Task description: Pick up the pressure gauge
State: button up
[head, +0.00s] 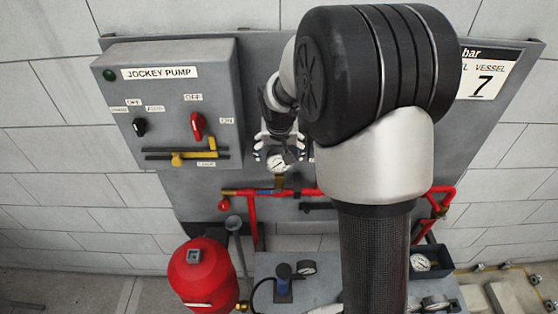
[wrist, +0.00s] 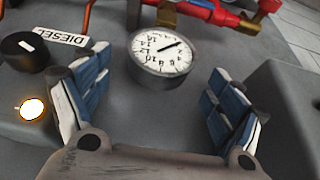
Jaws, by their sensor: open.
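A round pressure gauge (wrist: 160,52) with a white dial and a dark grey rim shows at the upper middle of the wrist view. In the head view, a white-dialled gauge (head: 278,163) is on the grey panel just below my gripper, above the red pipe; it appears to be the same one. My gripper (head: 279,148) is open and empty. In the wrist view its blue-and-white padded fingers (wrist: 155,100) are spread wide left and right, with the gauge ahead of the gap. The gauge is not between the pads. Its back and mount are hidden.
Red pipes (wrist: 215,10) with brass fittings lie just beyond the gauge. A black knob (wrist: 24,52) with a DIESEL label is at left. The jockey pump box (head: 175,100) juts out left of my gripper.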

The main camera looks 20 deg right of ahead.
aim_at(279, 159)
jog(key=x, duration=0.5)
jog(key=shift+s+a+f, duration=0.1)
jog(key=shift+s+f, duration=0.05)
jog(key=shift+s, duration=0.1)
jog(key=shift+c, duration=0.2)
jog(key=c, duration=1.2)
jog(key=shift+c, duration=0.2)
jog(key=shift+r, duration=0.2)
jog(key=shift+c, duration=0.2)
